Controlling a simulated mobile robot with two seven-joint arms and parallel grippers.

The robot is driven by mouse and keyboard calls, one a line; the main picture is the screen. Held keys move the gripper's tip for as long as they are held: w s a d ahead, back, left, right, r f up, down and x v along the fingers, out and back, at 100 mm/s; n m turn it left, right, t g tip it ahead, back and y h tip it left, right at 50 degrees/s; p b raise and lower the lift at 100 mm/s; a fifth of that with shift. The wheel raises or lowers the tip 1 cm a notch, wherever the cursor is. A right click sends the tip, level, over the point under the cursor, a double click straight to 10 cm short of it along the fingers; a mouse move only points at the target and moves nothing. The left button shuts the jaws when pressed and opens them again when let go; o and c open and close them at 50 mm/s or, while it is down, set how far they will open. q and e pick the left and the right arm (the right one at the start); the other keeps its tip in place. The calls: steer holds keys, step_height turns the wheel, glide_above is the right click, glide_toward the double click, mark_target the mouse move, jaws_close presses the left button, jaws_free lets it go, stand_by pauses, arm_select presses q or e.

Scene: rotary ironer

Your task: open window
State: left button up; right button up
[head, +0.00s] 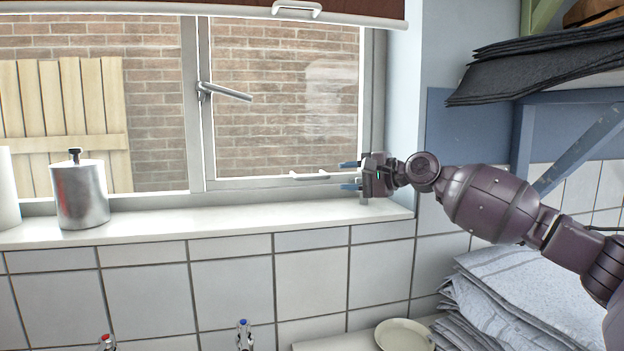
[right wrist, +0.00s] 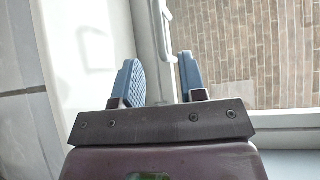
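The window has a pale frame, and its right-hand sash (head: 201,120) looks shut or nearly so. A grey lever handle (head: 226,92) on the sash's left side points right and slightly down. A small white bar handle (head: 310,175) lies along the bottom of the sash; it also shows in the right wrist view (right wrist: 168,35). My right gripper (head: 343,176) is open and empty, just right of the white handle and pointing left at it. In the right wrist view its blue fingers (right wrist: 158,58) stand apart, with the handle beyond them. My left gripper is out of view.
A metal canister (head: 79,192) stands on the white sill (head: 200,221) at left, beside a white cylinder (head: 8,190). A dark red blind (head: 180,8) hangs above. At right are a shelf with dark cloths (head: 545,60) and stacked folded towels (head: 525,300).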

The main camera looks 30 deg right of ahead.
mark_target(317, 178)
steer(key=shift+b+x, duration=0.65)
steer(key=shift+x, duration=4.15)
steer(key=shift+c, duration=0.5)
jaws_close()
